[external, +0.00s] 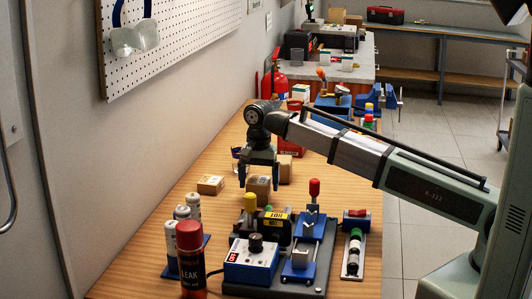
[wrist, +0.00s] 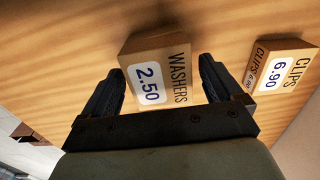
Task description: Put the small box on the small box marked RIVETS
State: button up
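A small cardboard box marked WASHERS 2.50 (wrist: 150,78) shows in the wrist view between the two fingers of my gripper (wrist: 161,78). The fingers are open, one on each side, with gaps to the box. In the external view my gripper (external: 259,183) points down over a small box (external: 259,190) on the wooden bench. Another small box marked CLIPS 6.90 (wrist: 283,66) lies at the right of the wrist view; a small box (external: 210,185) lies left of my gripper in the external view. A third box (external: 285,169) stands just behind my gripper, its label unreadable. I cannot read RIVETS anywhere.
A red carton (external: 290,140) is behind.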

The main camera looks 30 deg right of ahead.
aim_at(259, 180)
jog(key=shift+o, duration=0.3)
jog(key=shift+r, duration=0.1)
notch_tip(259, 180, up, 12)
dwell(0.5)
